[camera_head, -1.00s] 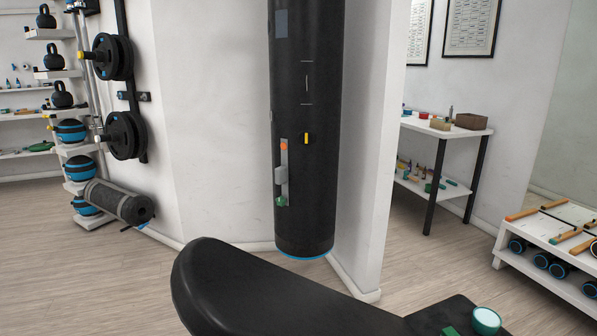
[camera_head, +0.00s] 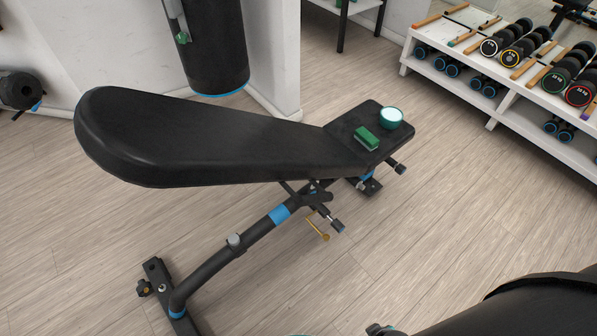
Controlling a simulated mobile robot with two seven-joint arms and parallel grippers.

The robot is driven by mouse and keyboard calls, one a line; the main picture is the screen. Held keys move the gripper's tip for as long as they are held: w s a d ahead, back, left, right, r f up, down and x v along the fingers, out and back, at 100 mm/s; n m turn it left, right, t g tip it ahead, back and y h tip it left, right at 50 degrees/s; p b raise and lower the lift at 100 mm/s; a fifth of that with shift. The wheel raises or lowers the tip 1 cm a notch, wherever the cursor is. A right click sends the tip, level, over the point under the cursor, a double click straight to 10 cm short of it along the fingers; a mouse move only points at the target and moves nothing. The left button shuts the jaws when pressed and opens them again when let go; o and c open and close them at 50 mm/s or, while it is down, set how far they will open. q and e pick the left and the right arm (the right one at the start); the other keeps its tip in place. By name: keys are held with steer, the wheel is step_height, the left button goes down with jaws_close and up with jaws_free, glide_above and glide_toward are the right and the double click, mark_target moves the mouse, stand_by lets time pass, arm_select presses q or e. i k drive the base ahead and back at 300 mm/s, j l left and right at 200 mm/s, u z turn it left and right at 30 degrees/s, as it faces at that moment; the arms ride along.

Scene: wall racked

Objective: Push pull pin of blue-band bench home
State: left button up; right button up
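The blue-band bench (camera_head: 215,150) stands in the middle, with a long black backrest, a black seat pad (camera_head: 347,130) and a dark frame. A blue band (camera_head: 280,214) wraps its sloping tube. A black-tipped pin (camera_head: 337,225) sticks out under the pads, and a brass-coloured rod (camera_head: 318,229) hangs just below it. Another black knob (camera_head: 400,168) sticks out below the seat. I cannot tell which of these is the pull pin or how far it is seated. Neither gripper is in view.
A green block (camera_head: 366,138) and a teal-rimmed round container (camera_head: 390,118) lie on the seat. A black punching bag (camera_head: 214,50) hangs behind. A white dumbbell rack (camera_head: 500,92) stands at the right. A dark padded shape (camera_head: 530,308) fills the bottom right.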

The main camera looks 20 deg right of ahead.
mark_target(338, 226)
steer(key=k+l+z, duration=0.15)
steer(key=z, duration=0.25)
steer(key=k+l+z, duration=0.15)
steer(key=z, duration=0.3)
steer(key=l, duration=0.1)
